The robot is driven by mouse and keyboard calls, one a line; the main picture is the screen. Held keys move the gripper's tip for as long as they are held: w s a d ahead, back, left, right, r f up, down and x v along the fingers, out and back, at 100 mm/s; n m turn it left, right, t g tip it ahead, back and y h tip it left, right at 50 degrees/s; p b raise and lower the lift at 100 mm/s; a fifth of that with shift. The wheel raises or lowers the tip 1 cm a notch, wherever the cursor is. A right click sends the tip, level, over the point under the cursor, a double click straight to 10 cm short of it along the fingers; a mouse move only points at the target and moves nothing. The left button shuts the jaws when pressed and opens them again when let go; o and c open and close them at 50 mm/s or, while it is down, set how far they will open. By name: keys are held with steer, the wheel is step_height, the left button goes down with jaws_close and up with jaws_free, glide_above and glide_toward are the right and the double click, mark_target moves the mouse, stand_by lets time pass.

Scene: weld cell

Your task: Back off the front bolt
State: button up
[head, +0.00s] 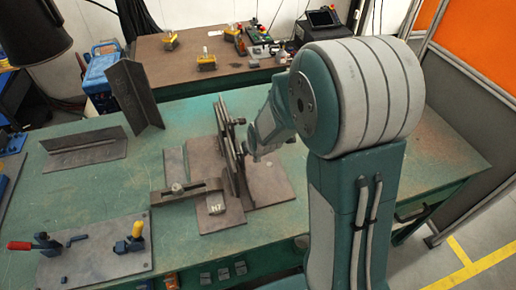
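A steel fixture stands on the green bench, with upright dark plates (226,140) on a brown base plate (270,183). A bolt-like stub (239,121) sticks out to the right near the top of the plates. A flat bar with a round bolt head or knob (177,188) lies across the front left of the fixture. My gripper (253,152) is at the right side of the upright plates, low over the base plate. It is small and partly merged with the fixture, so its fingers and any contact with a bolt cannot be made out.
The green bench (400,150) has angle pieces (133,97) at the back left. A plate with toggle clamps (95,262) lies at the front left. A brown table (165,75) with tools stands behind.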

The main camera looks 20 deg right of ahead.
steer(key=shift+v, duration=2.5)
steer(key=shift+c, duration=0.2)
steer(key=shift+w+r+g, duration=0.1)
steer(key=shift+w+g, duration=0.9)
steer(key=shift+w, duration=0.05)
steer(key=shift+w+r+g, duration=0.2)
steer(key=shift+w+g, duration=0.2)
steer(key=shift+g, duration=0.2)
steer(key=shift+w+r+g, duration=0.25)
steer(key=shift+w+g, duration=0.1)
steer(key=shift+g, duration=0.25)
steer(key=shift+w+r+g, duration=0.75)
steer(key=shift+r+g, duration=1.35)
steer(key=shift+g, duration=0.3)
steer(key=shift+x, duration=5)
steer(key=shift+c, duration=0.3)
